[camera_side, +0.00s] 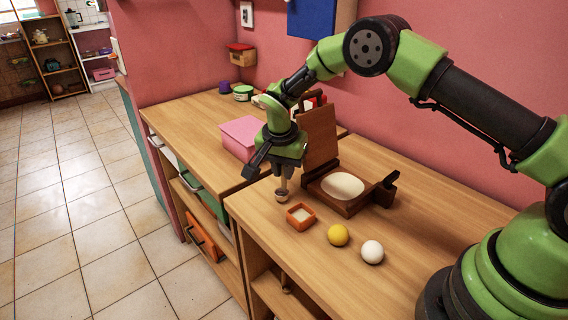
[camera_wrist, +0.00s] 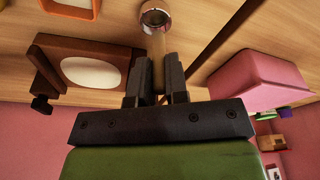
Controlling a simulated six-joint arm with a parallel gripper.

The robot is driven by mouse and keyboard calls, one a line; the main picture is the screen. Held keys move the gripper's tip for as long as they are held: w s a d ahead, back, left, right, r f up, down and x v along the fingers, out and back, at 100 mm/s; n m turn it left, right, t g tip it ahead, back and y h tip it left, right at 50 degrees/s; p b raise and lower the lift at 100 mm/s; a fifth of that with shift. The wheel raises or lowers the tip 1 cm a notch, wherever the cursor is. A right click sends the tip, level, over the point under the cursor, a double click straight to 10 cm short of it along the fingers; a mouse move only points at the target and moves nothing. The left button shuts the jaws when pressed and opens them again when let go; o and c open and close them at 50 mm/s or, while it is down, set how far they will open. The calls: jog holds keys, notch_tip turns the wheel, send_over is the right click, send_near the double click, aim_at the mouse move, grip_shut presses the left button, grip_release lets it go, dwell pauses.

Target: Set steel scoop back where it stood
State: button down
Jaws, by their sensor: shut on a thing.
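The steel scoop (camera_side: 281,195) hangs below my gripper (camera_side: 284,174) in the side view, its small round bowl low over the worktop near the front edge. I cannot tell whether the bowl touches the wood. In the wrist view my gripper (camera_wrist: 158,85) has its two dark fingers shut on the scoop's pale handle, and the scoop's shiny round bowl (camera_wrist: 155,17) shows beyond the fingertips. A small square orange box (camera_side: 300,217) with a pale inside stands just right of the scoop; its edge also shows in the wrist view (camera_wrist: 78,15).
A brown wooden box (camera_side: 347,206) with a raised lid and white round inside stands behind the orange box. A yellow ball (camera_side: 338,235) and a white ball (camera_side: 372,252) lie to the right. A pink container (camera_side: 240,137) is on the left counter. Two counters meet at a seam.

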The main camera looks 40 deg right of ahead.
jog(key=shift+f, duration=0.35)
dwell(0.4)
jog(key=c, duration=1.1)
grip_release()
jog(key=shift+o, duration=0.2)
jog(key=shift+w+d+v, duration=0.1)
jog(key=shift+d+v, duration=0.1)
jog(key=shift+v, duration=0.95)
jog(key=shift+w+d+v, duration=0.15)
jog(key=shift+d+v, duration=0.1)
jog(key=shift+v, duration=0.9)
jog(key=shift+w+d+v, duration=0.1)
jog(key=shift+d+v, duration=0.1)
jog(key=shift+v, duration=0.95)
jog(key=shift+r, duration=0.2)
